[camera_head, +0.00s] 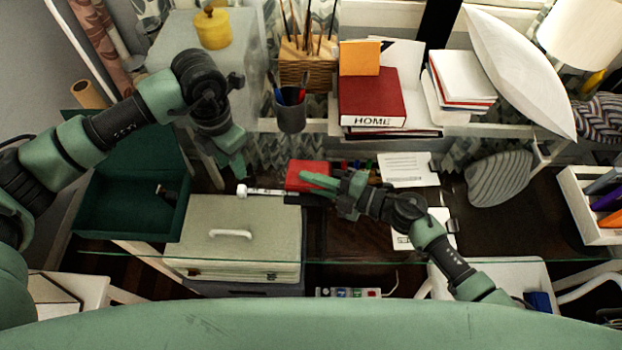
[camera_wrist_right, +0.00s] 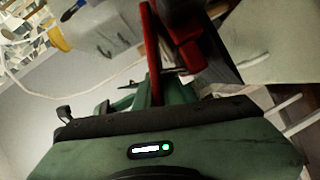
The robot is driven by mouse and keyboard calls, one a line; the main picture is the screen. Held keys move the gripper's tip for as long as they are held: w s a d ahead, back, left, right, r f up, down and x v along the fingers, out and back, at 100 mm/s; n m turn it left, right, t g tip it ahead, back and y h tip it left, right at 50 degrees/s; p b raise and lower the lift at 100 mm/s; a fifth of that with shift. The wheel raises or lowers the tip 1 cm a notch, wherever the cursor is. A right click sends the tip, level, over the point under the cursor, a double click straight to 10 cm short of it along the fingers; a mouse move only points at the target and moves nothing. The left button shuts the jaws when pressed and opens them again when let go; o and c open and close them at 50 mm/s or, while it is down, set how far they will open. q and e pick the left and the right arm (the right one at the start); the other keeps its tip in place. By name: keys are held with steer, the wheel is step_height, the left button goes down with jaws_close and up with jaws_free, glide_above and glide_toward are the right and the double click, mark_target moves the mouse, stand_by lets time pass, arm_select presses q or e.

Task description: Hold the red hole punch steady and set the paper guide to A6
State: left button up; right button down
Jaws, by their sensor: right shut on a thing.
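The red hole punch (camera_head: 305,173) lies on the dark desk in the middle of the head view, partly hidden behind my right gripper. A white paper guide bar (camera_head: 262,192) sticks out to its left. I cannot read its setting. My right gripper (camera_head: 318,182) reaches in from the right and is shut on the hole punch. In the right wrist view, the red punch (camera_wrist_right: 151,45) rises from between the green fingers (camera_wrist_right: 150,92). My left gripper (camera_head: 234,168) points down, left of the punch and apart from it; I cannot tell whether its fingers are apart.
A cream case (camera_head: 240,225) stands in front, left of centre, with an open green box (camera_head: 130,205) beside it. A pen cup (camera_head: 291,112) and a red book (camera_head: 372,100) stand behind. Papers (camera_head: 404,168) and a grey object (camera_head: 498,178) lie to the right.

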mark_target(241, 188)
arm_select(q)
steer(key=shift+o, duration=0.4)
stand_by(0.8)
step_height(241, 188, down, 10)
steer(key=n, duration=0.6)
steer(key=shift+f+n, duration=0.2)
steer(key=shift+n, duration=0.2)
jaws_close()
stand_by(1.4)
